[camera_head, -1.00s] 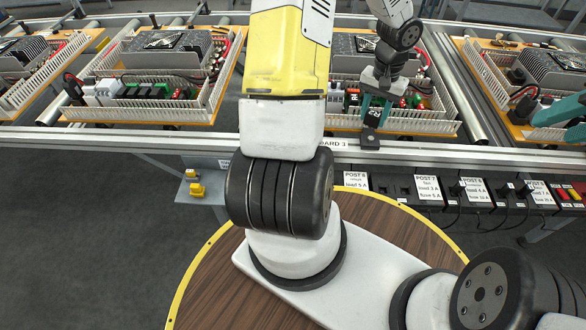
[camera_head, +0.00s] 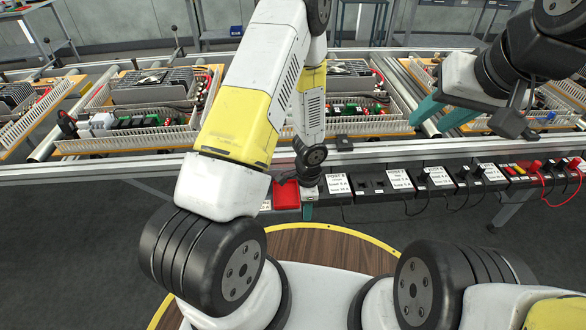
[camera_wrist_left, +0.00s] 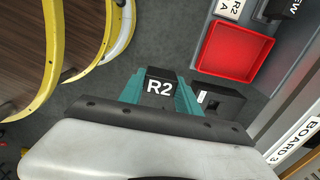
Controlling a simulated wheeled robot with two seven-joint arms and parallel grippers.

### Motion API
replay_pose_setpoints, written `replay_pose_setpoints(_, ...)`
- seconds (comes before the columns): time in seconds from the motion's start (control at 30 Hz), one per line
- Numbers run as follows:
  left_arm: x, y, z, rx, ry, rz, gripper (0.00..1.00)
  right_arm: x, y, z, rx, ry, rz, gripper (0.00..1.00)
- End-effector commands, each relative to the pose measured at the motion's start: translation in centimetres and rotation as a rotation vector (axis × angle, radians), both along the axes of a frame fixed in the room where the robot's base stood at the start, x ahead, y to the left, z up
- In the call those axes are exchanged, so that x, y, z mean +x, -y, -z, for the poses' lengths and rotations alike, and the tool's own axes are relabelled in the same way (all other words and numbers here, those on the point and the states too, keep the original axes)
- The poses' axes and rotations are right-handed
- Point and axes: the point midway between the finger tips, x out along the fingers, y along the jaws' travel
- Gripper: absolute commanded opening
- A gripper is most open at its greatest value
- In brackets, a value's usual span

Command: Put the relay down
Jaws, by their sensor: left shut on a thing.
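The relay, a black block marked R2 (camera_wrist_left: 160,88), sits between the teal fingers of my left gripper (camera_wrist_left: 162,92) in the left wrist view. My left gripper (camera_head: 307,211) is shut on it and hangs at the front of the rail, beside a red tray (camera_head: 286,195). In the head view the arm and fingers hide the relay. In the wrist view the red tray (camera_wrist_left: 234,50) is empty, up and right of the relay and apart from it. My right gripper (camera_head: 441,114) has its teal fingers apart and empty, above the conveyor at right.
A row of black labelled posts (camera_head: 372,183) with plugs and cables runs right of the red tray. Behind it, a board with wiring ducts (camera_head: 345,127) lies on the conveyor.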

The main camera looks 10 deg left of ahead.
Motion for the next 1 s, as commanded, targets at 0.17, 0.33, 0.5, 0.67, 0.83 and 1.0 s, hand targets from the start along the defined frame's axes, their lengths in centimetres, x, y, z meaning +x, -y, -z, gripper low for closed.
replay_pose_setpoints(0.17, 3.4, -2.9, 0.4, -0.002, 0.003, -0.014, 0.06, 0.0, 0.0, 0.0, 0.0, 0.0, 0.0, 0.36)
replay_pose_setpoints(0.33, 6.8, -5.7, 0.8, -0.003, 0.002, -0.014, 0.06, 0.0, 0.0, 0.0, 0.0, 0.0, 0.0, 0.36)
replay_pose_setpoints(0.5, 9.5, -7.9, 1.1, -0.002, 0.002, -0.011, 0.06, 0.0, 0.0, 0.0, 0.0, 0.0, 0.0, 0.36)
replay_pose_setpoints(0.67, 10.5, -8.6, 1.2, -0.001, 0.001, -0.007, 0.06, 0.0, 0.0, 0.0, 0.0, 0.0, 0.0, 0.36)
replay_pose_setpoints(0.83, 11.2, -9.2, 1.9, -0.001, -0.003, -0.006, 0.06, 0.0, 0.0, 0.0, 0.0, 0.0, 0.0, 0.36)
replay_pose_setpoints(1.0, 11.1, -9.2, 4.5, 0.0, -0.003, -0.006, 0.06, 0.0, 0.0, 0.0, 0.0, 0.0, 0.0, 0.36)
